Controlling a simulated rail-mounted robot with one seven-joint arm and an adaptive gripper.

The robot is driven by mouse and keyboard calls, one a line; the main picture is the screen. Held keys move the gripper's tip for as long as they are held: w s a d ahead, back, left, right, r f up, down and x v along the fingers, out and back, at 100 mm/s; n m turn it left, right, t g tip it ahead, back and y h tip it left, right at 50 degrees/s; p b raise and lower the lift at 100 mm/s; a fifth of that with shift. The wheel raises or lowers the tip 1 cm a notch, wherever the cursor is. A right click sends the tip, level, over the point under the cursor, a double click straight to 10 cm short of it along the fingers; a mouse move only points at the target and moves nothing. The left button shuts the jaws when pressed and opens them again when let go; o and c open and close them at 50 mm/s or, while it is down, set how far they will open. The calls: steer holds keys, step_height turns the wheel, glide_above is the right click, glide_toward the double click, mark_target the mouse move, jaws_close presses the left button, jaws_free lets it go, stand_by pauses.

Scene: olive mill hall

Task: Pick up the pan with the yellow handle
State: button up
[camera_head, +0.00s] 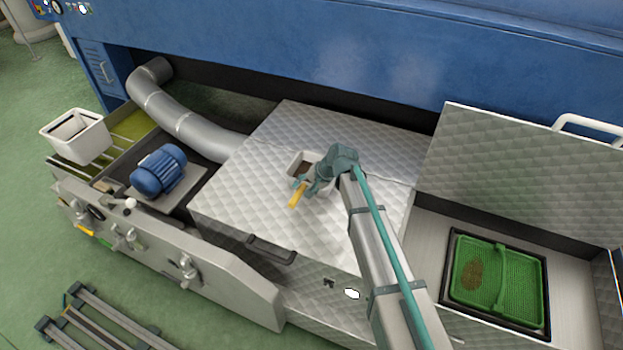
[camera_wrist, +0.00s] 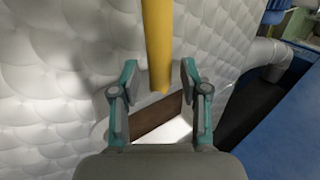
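The pan (camera_head: 297,158) is a small pale rectangular pan with brown inside, on the quilted metal cover; my gripper partly hides it. Its yellow handle (camera_head: 297,196) sticks out toward the front left. In the wrist view the yellow handle (camera_wrist: 158,45) comes down from the top, its end between my fingers, with gaps on both sides. The pan (camera_wrist: 182,128) shows there only in part, behind my gripper's body. My gripper (camera_head: 307,186) is open at the handle; its two teal fingers also show in the wrist view (camera_wrist: 159,78).
A grey duct (camera_head: 185,125) and a blue motor (camera_head: 158,170) lie left of the quilted cover (camera_head: 235,195). A black handle (camera_head: 270,250) is on its front edge. A raised lid (camera_head: 500,165) and a green basket (camera_head: 525,280) are at right. The blue machine (camera_head: 280,45) stands behind.

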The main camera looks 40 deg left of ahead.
jaws_close()
steer(key=shift+r, duration=0.2)
